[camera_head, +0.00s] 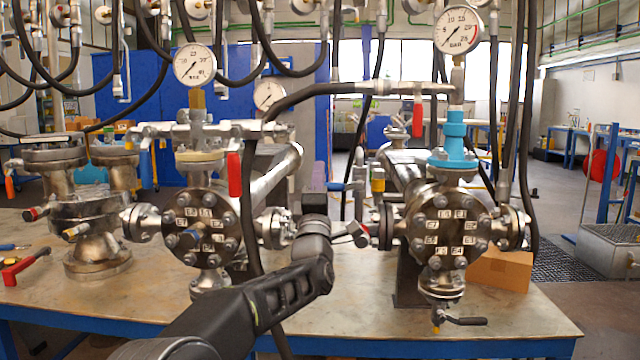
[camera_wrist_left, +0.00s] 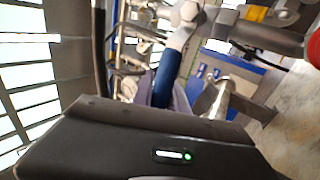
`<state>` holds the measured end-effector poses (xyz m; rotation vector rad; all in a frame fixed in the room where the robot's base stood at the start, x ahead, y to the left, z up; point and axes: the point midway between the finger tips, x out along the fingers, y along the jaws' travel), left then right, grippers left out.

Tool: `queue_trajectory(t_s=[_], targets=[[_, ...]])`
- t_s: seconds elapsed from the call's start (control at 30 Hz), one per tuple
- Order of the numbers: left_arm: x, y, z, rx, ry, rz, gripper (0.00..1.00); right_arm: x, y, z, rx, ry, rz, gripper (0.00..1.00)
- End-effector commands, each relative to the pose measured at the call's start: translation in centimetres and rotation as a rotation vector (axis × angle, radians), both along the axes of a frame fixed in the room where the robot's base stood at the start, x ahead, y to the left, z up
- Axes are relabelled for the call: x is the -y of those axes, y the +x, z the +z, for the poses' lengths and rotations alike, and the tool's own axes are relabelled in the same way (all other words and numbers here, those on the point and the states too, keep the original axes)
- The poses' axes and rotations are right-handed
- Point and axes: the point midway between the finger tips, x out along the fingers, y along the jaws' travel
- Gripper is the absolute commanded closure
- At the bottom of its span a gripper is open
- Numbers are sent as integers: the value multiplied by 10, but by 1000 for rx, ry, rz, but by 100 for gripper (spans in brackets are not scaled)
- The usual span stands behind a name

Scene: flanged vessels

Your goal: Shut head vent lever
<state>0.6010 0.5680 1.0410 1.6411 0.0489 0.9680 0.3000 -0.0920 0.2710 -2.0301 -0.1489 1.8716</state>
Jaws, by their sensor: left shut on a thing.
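The blue-handled lever (camera_head: 336,187) sticks out to the left from a valve beside the yellow collar at the right vessel (camera_head: 437,232). My left gripper (camera_head: 319,192) comes up from below at its free end. In the left wrist view the blue handle (camera_wrist_left: 168,78) runs down into my jaws, and a silver valve body (camera_wrist_left: 188,14) sits at its other end. The jaws are shut on the handle. The fingertips are largely hidden behind my wrist and the gripper body. My right gripper is not in view.
The left vessel (camera_head: 200,232) carries a red lever (camera_head: 234,174) and a pressure gauge (camera_head: 194,64). Black hoses hang close around my arm. A drain valve (camera_head: 458,320) juts from under the right vessel. A cardboard box (camera_head: 503,270) stands behind it. The table front is mostly clear.

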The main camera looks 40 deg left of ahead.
Motion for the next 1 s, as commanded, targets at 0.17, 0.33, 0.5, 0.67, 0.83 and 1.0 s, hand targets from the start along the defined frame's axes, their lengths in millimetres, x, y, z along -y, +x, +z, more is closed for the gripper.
queue_trajectory(t_s=[0.17,0.33,0.5,0.67,0.83,1.0], targets=[[0,1,-3,-3,-5,0,100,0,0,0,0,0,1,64],[0,1,-3,-4,-5,-1,78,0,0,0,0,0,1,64],[0,1,-2,-3,-3,-1,64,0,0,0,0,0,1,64],[0,0,-2,-2,-2,-1,60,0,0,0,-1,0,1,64],[0,0,-1,-1,-2,-1,60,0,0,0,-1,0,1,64],[5,-6,-7,-2,-2,-1,60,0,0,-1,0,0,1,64]])
